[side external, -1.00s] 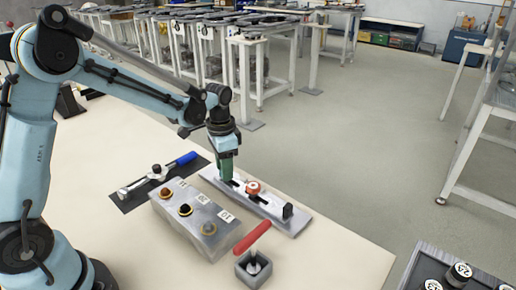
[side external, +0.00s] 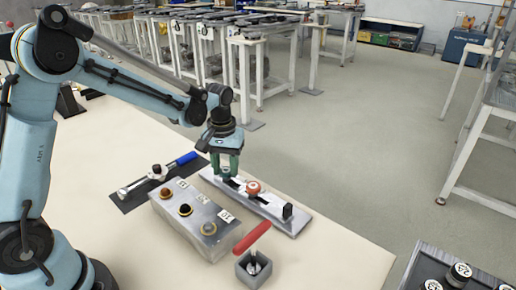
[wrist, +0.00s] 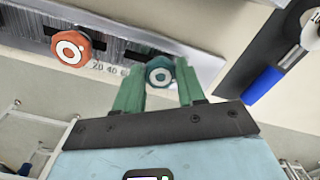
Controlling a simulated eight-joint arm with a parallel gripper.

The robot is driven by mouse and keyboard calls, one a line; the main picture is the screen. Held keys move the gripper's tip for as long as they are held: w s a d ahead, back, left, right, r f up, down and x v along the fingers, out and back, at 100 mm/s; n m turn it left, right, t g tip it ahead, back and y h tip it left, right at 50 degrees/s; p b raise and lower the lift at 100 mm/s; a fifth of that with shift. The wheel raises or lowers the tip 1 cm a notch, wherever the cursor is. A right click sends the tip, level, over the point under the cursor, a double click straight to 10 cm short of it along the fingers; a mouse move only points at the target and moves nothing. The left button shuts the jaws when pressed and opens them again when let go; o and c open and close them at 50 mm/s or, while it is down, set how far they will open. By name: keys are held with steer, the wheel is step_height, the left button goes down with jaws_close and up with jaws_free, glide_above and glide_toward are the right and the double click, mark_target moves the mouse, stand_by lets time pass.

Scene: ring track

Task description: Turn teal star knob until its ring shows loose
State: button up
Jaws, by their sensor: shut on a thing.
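The teal star knob (wrist: 160,72) sits on the metal track plate (wrist: 205,62) and shows between my green fingers in the wrist view. A pale ring mark with a dark centre shows on its top. My gripper (wrist: 160,85) is shut on the knob. In the side external view my gripper (side external: 229,176) is down at the far left end of the track plate (side external: 292,227), and its fingers hide the knob there. An orange-red knob (side external: 253,188) stands on the same plate beside it; it also shows in the wrist view (wrist: 71,48), with a white ring mark.
A grey block (side external: 190,228) with several small knobs stands in front of the plate. A blue-handled tool (side external: 187,158) lies on a dark mat to the left. A red-handled tool (side external: 252,237) stands in a small grey box (side external: 242,268).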

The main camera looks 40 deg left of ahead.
mark_target(226, 171)
steer(key=n, duration=0.6)
steer(key=shift+d, duration=0.1)
stand_by(0.5)
steer(key=o, duration=1.1)
steer(key=shift+c, duration=0.2)
step_height(226, 171, up, 12)
